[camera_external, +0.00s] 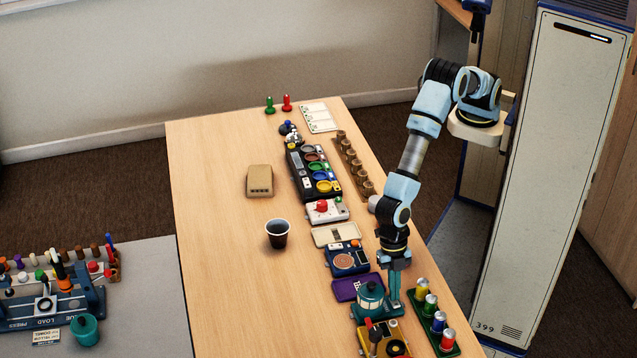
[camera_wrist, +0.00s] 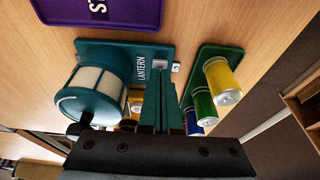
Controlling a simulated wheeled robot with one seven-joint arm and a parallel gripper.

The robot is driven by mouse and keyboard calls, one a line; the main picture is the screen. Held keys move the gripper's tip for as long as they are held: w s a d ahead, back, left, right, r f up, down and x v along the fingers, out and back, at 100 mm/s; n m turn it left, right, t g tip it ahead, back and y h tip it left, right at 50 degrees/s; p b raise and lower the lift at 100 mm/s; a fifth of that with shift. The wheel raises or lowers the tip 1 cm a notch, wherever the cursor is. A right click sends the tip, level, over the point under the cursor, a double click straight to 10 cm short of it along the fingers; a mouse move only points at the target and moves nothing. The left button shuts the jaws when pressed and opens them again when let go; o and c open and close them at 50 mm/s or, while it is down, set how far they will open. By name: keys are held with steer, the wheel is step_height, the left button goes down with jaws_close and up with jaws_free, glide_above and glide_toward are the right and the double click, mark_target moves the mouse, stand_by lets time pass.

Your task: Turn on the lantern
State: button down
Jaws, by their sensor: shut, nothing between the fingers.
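The teal lantern (camera_external: 370,298) with cream panels stands on a teal base plate at the near right part of the table. In the wrist view the lantern (camera_wrist: 95,97) is at the left, and its plate (camera_wrist: 115,52) carries the label "LANTERN". A small pale switch-like part (camera_wrist: 176,67) sits at the plate's right edge. I cannot tell its position or whether the lantern is lit. My gripper (camera_external: 394,298) points down beside the lantern, on its right. Its teal fingers (camera_wrist: 163,88) are shut and empty, close to the switch-like part; contact cannot be told.
A green tray (camera_external: 424,311) of several coloured cans stands close on the right. A purple mat (camera_external: 345,290) lies behind the lantern and a yellow device (camera_external: 372,334) in front. A dark cup (camera_external: 278,236) stands further left. The table's left side is mostly clear.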

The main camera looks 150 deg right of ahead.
steer(key=shift+w+a+r, duration=0.2)
steer(key=shift+w+a, duration=0.1)
steer(key=shift+w, duration=0.05)
steer(key=shift+r+p, duration=0.3)
steer(key=shift+r, duration=0.2)
steer(key=p+v, duration=0.1)
steer(key=v, duration=0.2)
steer(key=shift+w+a+r+p, duration=0.1)
steer(key=shift+w+r+p, duration=0.05)
steer(key=shift+p, duration=0.15)
steer(key=s+d+r+b, duration=0.3)
steer(key=r, duration=0.5)
steer(key=shift+s+d+r, duration=0.2)
steer(key=shift+s+r, duration=0.05)
steer(key=shift+s, duration=0.05)
